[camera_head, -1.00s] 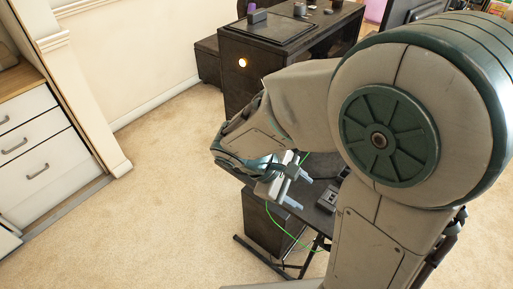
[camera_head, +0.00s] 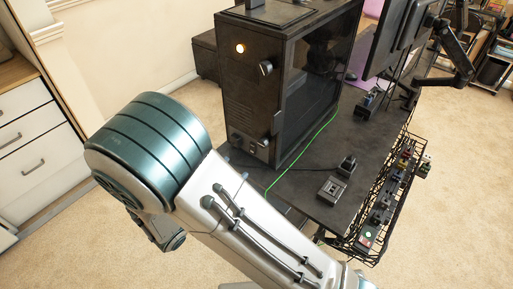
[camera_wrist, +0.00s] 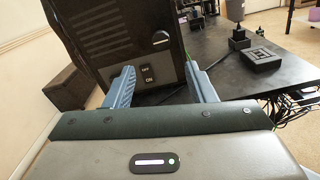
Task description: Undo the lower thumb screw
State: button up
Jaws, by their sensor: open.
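The black computer tower (camera_head: 235,75) stands on the dark desk. Its near face carries an upper thumb screw (camera_head: 266,68) and a lower thumb screw (camera_head: 265,142), near small fittings at the bottom. In the wrist view, one dark knob with a light edge (camera_wrist: 160,38) shows on the tower's face, apparently the lower thumb screw. My gripper (camera_wrist: 160,68) is open and empty, its blue fingers spread in front of the tower. The knob appears beyond and above the gap between the fingertips, apart from both. In the head view my arm shows, but I cannot make out the gripper.
A small dark box (camera_head: 332,191) and a plug (camera_head: 347,165) lie on the desk (camera_head: 300,195). A green cable (camera_head: 305,150) runs beside the tower. A wire basket (camera_head: 385,205) hangs along the desk's right edge.

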aim_at(261, 144)
jog(key=x, duration=1.1)
jog(key=shift+p, duration=0.3)
jog(key=c, duration=1)
